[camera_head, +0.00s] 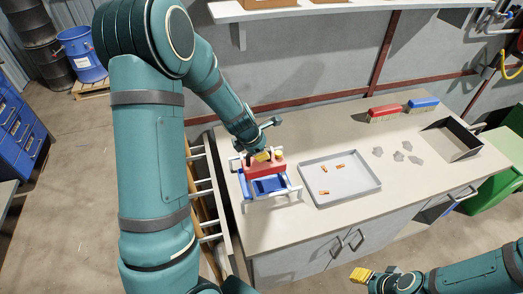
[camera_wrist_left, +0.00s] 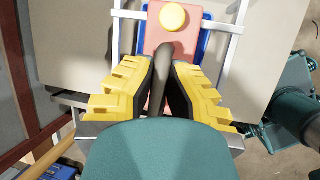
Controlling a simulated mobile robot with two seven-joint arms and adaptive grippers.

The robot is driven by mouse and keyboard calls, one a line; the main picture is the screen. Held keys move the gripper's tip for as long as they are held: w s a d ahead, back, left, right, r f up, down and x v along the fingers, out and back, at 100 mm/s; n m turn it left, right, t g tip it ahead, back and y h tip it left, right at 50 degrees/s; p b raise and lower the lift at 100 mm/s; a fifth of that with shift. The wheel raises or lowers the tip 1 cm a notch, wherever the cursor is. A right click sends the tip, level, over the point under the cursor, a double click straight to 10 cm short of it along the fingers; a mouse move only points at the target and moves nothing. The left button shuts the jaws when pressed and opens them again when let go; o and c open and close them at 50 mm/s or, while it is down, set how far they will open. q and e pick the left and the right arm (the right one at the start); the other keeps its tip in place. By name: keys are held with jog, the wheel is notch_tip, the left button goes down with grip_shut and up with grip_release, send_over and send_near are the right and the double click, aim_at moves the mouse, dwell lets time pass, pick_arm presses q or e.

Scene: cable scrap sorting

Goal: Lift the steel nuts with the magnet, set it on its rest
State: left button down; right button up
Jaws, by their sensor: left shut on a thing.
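The magnet is a red block (camera_head: 266,169) with a dark handle (camera_wrist_left: 162,68) and a yellow knob (camera_wrist_left: 172,17). My left gripper (camera_head: 262,155) is shut on the handle, with a yellow finger on each side of it in the left wrist view (camera_wrist_left: 161,88). The magnet is at the rest, a pale metal frame (camera_head: 292,191) with a blue part (camera_head: 270,185) under the red block. I cannot tell whether the magnet bears on the rest. No steel nuts can be made out; the magnet's underside is hidden. My right gripper (camera_head: 361,274) is off the bench's front; its opening is unclear.
A grey tray (camera_head: 350,196) with a few copper-coloured pieces (camera_head: 340,166) lies right of the rest. Several grey scraps (camera_head: 398,157), an open metal bin (camera_head: 462,142), and a red brush (camera_head: 384,113) and blue brush (camera_head: 422,105) are farther right. The bench's back middle is clear.

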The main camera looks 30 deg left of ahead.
pick_arm(q)
jog(key=c, duration=1.1)
grip_release()
jog(key=shift+c, duration=0.2)
jog(key=shift+o, duration=0.4)
jog(key=v, duration=1.2)
